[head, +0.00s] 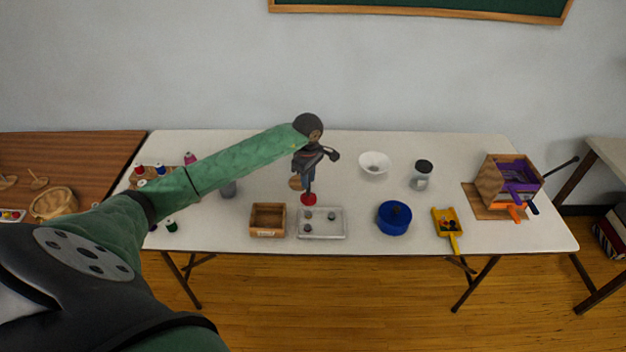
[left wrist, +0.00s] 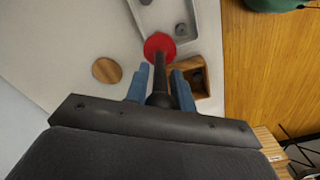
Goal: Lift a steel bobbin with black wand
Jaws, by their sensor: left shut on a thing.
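My left gripper (head: 308,188) points down over the table, behind the grey tray (head: 341,235). Its blue fingers (left wrist: 160,88) are shut on the black wand (left wrist: 159,66), which ends in a red disc (head: 308,199). The red disc (left wrist: 159,45) shows nothing hanging from it, though its underside is hidden. Small dark steel bobbins lie in the tray: one back left (head: 308,215), one at the back middle (head: 331,216) and one front left (head: 306,229). In the wrist view the disc overlaps the tray's edge; its height above the table is unclear. My right gripper is out of view.
A wooden box (head: 267,233) stands left of the tray. A wooden disc (left wrist: 107,70) lies behind the wand. To the right are a blue round container (head: 394,220), a yellow scoop (head: 448,224), a white bowl (head: 374,163) and a dark-lidded jar (head: 421,180). Thread spools stand far left.

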